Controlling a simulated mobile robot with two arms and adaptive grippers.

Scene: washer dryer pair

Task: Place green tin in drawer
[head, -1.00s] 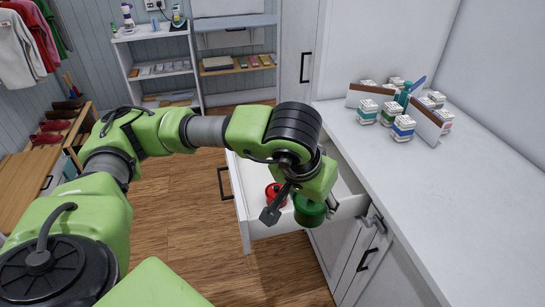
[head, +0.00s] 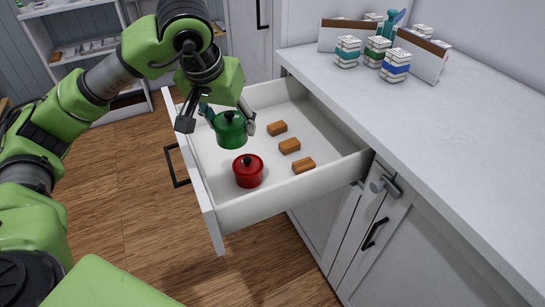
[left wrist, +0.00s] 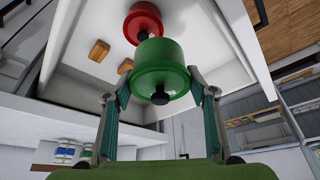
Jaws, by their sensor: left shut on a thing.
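The green tin (head: 230,131), a round lidded pot with a dark knob, is held by my left gripper (head: 222,122). The gripper is shut on it. The tin is over or inside the open white drawer (head: 290,195); I cannot tell whether it touches the drawer floor. In the left wrist view the green tin (left wrist: 161,68) sits between the two fingers (left wrist: 160,102). A red tin (head: 248,171) stands in the drawer, nearer the front corner, and shows just beyond the green one in the left wrist view (left wrist: 143,22). My right gripper is not in view.
Several small brown blocks (head: 290,146) lie in a row on the drawer floor to the right. The white counter (head: 440,140) above holds small jars (head: 396,66) and a holder (head: 420,55). The drawer's black handle (head: 177,167) faces the wooden floor.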

